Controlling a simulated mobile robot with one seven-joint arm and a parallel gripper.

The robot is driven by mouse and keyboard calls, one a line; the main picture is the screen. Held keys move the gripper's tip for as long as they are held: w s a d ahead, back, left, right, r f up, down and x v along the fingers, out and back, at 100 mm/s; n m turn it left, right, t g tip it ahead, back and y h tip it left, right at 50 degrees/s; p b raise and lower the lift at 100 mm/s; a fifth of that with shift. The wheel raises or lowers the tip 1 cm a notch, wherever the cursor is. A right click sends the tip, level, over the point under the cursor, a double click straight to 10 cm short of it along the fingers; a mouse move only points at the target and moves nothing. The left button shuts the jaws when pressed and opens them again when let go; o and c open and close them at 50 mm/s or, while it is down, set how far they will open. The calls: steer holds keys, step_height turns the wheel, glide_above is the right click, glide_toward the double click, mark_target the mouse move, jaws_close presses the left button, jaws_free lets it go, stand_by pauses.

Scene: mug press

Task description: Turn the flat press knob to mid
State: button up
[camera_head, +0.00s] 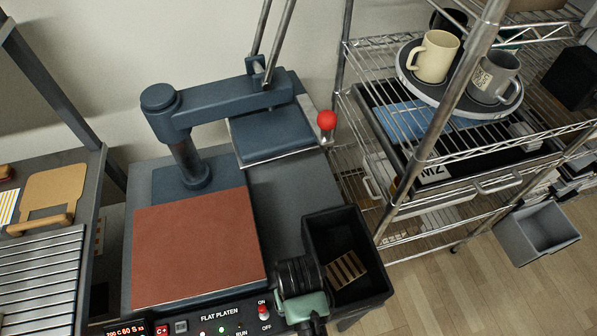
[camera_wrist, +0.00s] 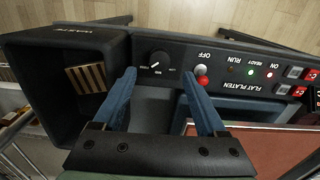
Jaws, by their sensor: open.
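The flat press knob (camera_wrist: 155,65) is a round dark dial with a short white mark, on the black control panel (camera_wrist: 240,75) in the wrist view. Its mark looks slanted, and the small lettering around it is too small to read. My gripper (camera_wrist: 159,76) is open, with its two blue fingers spread to either side of the knob in the picture. I see nothing between the fingers in their grip. Whether a finger touches the knob I cannot tell. In the head view my gripper (camera_head: 300,308) is over the panel's right end and hides the knob.
The on/off switch (camera_wrist: 202,76) with a red tip sits close to one finger. A black bin (camera_head: 381,280) with a striped block (camera_head: 346,270) stands beside the panel. The press has a brown pad (camera_head: 195,245) and a blue swing arm (camera_head: 225,105). A wire rack (camera_head: 420,160) holds mugs.

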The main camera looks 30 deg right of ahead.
step_height(320, 180, down, 7)
steer(key=shift+r+b, duration=0.2)
steer(key=shift+b, duration=0.1)
jaws_close()
stand_by(0.3)
